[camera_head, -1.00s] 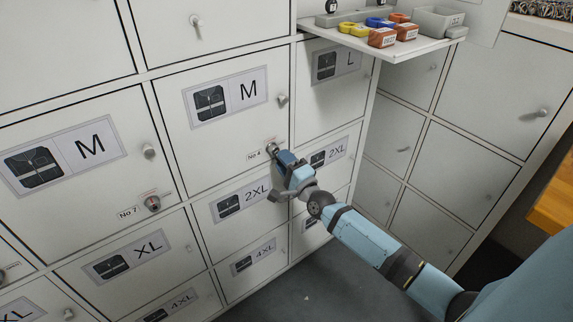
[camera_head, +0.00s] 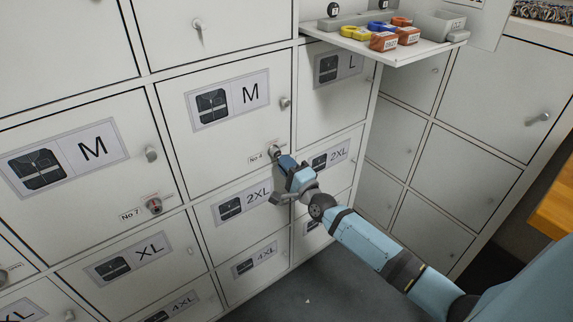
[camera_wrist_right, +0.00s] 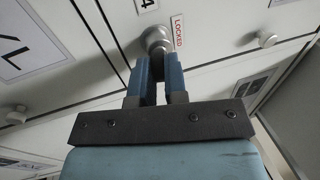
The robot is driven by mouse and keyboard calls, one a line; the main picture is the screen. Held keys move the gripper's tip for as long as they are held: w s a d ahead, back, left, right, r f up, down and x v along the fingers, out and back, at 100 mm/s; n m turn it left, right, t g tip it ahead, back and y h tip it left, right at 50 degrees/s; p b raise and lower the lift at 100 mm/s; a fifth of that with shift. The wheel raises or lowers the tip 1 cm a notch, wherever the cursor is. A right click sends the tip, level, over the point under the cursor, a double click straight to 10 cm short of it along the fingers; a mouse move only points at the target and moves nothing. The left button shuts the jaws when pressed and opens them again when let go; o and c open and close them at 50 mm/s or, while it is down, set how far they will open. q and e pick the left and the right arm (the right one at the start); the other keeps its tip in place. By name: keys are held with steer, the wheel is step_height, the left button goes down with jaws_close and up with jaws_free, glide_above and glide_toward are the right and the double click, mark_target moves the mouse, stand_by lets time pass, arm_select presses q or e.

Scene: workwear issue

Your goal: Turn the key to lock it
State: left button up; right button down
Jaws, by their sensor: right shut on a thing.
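The lock (camera_head: 274,150) is a round metal cylinder on the M locker door (camera_head: 228,155), beside the small No 4 label (camera_head: 255,158). My right gripper (camera_head: 284,160) reaches it from the lower right. A red and white LOCKED label (camera_wrist_right: 178,33) is beside the lock. My left gripper does not show.
A shelf (camera_head: 400,54) with yellow, blue and orange items juts out at the upper right. A door knob (camera_head: 285,103) sits above the lock. Another lock (camera_head: 153,206) is on the No 7 door. Grey floor (camera_head: 330,285) lies open below.

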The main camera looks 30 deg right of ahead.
steer(key=shift+w+r, duration=0.1)
steer(key=shift+r, duration=0.1)
steer(key=shift+d+r+n+y, duration=0.15)
steer(key=shift+n+y, duration=0.25)
steer(key=shift+n, duration=0.7)
steer(key=n+y, duration=0.1)
steer(key=n, duration=0.2)
steer(key=shift+w+d+n, duration=0.1)
steer(key=shift+n, duration=0.3)
steer(key=shift+p, duration=0.3)
steer(key=n, duration=0.2)
steer(key=n+g+y+p, duration=0.1)
steer(key=shift+d+r+n, duration=0.1)
steer(key=shift+r+n, duration=0.1)
steer(key=shift+n, duration=0.2)
steer(key=shift+w+n+y+p, duration=0.1)
steer(key=shift+n+y+p, duration=0.3)
steer(key=shift+n, duration=0.5)
